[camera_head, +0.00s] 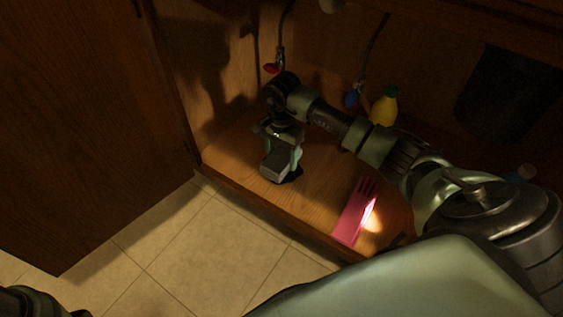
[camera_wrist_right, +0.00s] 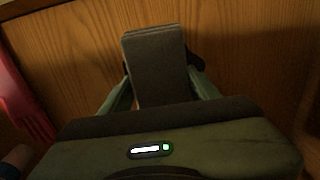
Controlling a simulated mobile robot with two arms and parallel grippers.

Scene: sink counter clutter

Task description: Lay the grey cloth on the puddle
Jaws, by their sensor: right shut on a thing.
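My right gripper (camera_head: 283,157) is shut on the grey cloth (camera_head: 276,166), a folded flat pad, inside the cabinet near its front edge. In the right wrist view the cloth (camera_wrist_right: 158,68) stands out between the two fingers of the right gripper (camera_wrist_right: 160,92). A dark patch (camera_head: 293,177), which looks like the puddle, shows on the cabinet floor just beside and under the cloth. Most of it is hidden, and I cannot tell whether the cloth touches it. My left gripper is not in view.
A pink rubber glove (camera_head: 353,216) lies on the cabinet floor to the right. A yellow bottle (camera_head: 385,106) stands behind my right arm. Valves with a red handle (camera_head: 271,68) and a blue handle (camera_head: 351,98) are at the back. A dark bin (camera_head: 508,95) is at right.

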